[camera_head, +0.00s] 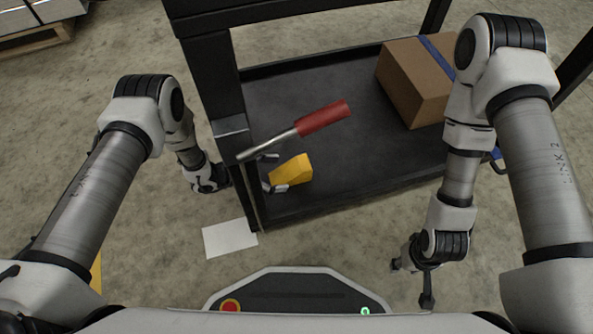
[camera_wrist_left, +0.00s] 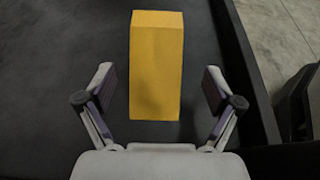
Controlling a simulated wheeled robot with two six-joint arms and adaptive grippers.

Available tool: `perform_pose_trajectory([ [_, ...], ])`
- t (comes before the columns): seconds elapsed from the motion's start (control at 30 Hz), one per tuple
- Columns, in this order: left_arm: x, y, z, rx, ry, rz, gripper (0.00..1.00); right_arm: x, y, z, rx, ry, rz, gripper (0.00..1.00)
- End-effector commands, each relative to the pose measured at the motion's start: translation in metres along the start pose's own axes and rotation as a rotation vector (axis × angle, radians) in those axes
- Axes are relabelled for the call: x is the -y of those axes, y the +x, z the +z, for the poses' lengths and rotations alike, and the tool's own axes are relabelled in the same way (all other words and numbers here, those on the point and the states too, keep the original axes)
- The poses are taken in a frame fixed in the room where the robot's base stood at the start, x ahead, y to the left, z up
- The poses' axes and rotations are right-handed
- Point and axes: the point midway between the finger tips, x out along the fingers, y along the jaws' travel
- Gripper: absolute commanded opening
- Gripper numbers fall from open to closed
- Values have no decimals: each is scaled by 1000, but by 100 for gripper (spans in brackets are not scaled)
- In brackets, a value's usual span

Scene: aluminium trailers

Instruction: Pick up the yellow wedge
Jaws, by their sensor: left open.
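The yellow wedge (camera_head: 291,170) lies on the dark cart shelf (camera_head: 340,178), near its front left corner. In the left wrist view the yellow wedge (camera_wrist_left: 156,65) is an upright-looking yellow block between and beyond the fingers. My left gripper (camera_head: 274,172) is open at the wedge's left side, partly hidden by the cart post. In the left wrist view my left gripper (camera_wrist_left: 160,90) has a finger on each side of the wedge, with gaps to both. My right gripper (camera_head: 411,282) hangs empty over the floor in front of the cart, its fingers apart.
A red-handled tool (camera_head: 322,117) lies behind the wedge, its metal end reaching toward the post. A cardboard box (camera_head: 411,80) with blue tape is at the shelf's back right. The black cart post (camera_head: 218,90) stands beside my left forearm. White paper (camera_head: 230,239) lies on the floor.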

Motion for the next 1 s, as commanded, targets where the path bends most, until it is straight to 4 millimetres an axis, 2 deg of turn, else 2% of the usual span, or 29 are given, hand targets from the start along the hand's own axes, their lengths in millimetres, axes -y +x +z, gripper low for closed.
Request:
perform_pose_trajectory([
  [0.2,-4,35,-10,-1,4,-3,92,0,29,0,0,0,0,40],
  [0.3,-5,51,-7,-1,3,-3,92,0,35,0,1,0,0,40],
  [0.53,-5,54,-2,-2,2,0,92,0,33,0,0,0,0,40],
  [0.57,-5,54,-2,-2,2,-1,88,0,33,0,0,0,0,40],
  [0.7,-5,54,-3,-2,2,-1,39,0,33,0,0,0,0,40],
  [0.77,-5,54,-3,-3,1,-1,17,0,33,0,0,0,0,40],
  [1.0,-5,54,-3,-2,2,-1,16,0,33,0,0,0,0,40],
])
